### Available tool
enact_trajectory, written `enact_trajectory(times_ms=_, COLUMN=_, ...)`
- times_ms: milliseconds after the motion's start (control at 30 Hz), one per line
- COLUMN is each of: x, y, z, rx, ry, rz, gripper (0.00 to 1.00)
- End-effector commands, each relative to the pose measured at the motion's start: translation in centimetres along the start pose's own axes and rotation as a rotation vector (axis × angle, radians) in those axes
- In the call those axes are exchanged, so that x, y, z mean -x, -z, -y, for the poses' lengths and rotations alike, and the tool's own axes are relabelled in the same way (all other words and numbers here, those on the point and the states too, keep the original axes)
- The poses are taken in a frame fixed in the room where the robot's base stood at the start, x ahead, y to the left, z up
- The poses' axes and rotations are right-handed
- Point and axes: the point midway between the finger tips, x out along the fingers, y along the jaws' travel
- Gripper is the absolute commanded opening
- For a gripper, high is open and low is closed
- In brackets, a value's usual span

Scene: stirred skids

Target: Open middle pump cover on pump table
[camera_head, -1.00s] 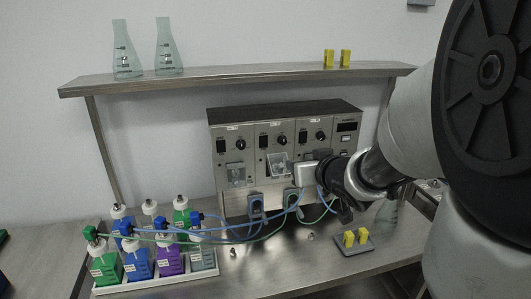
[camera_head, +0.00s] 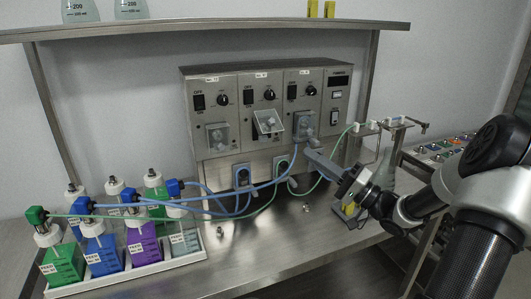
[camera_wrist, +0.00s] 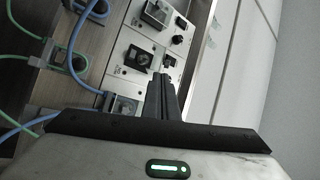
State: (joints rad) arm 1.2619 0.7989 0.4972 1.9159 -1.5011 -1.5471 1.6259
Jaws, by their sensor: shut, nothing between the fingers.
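The pump unit (camera_head: 225,85) stands on the steel table (camera_head: 290,235), with three pump modules side by side. The middle pump cover (camera_head: 267,122) is clear and sits tilted out from its panel, unlike the left cover (camera_head: 217,136), which lies square to its panel. The right cover (camera_head: 303,124) is also clear; its exact angle is hard to tell. My gripper (camera_head: 309,153) is shut and empty, just below the right module and to the lower right of the middle cover. In the wrist view its fingers (camera_wrist: 161,80) are together in front of the panel.
Blue and green tubes run from the bottles in a white tray (camera_head: 180,260) to the pump fronts, close to my gripper. A shelf (camera_head: 220,28) spans above. The front middle of the table is mostly clear.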

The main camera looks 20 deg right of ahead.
Motion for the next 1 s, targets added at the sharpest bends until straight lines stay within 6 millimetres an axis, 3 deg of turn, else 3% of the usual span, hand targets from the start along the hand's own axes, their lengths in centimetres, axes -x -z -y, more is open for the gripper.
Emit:
enact_trajectory(times_ms=33, x=2.0, y=0.1, z=-0.8, rx=-0.042, ry=0.051, rz=-0.012, gripper=0.00)
enact_trajectory(times_ms=100, x=3.4, y=0.2, z=-0.6, rx=-0.086, ry=0.101, rz=-0.012, gripper=0.00)
enact_trajectory(times_ms=267, x=3.7, y=0.3, z=0.1, rx=-0.116, ry=0.139, rz=-0.006, gripper=0.00)
enact_trajectory(times_ms=467, x=0.4, y=0.3, z=0.5, rx=-0.115, ry=0.138, rz=-0.005, gripper=0.00)
enact_trajectory(times_ms=800, x=-6.6, y=0.4, z=1.4, rx=-0.114, ry=0.136, rz=-0.006, gripper=0.00)
enact_trajectory(times_ms=1000, x=-9.0, y=0.5, z=1.7, rx=-0.114, ry=0.135, rz=-0.008, gripper=0.00)
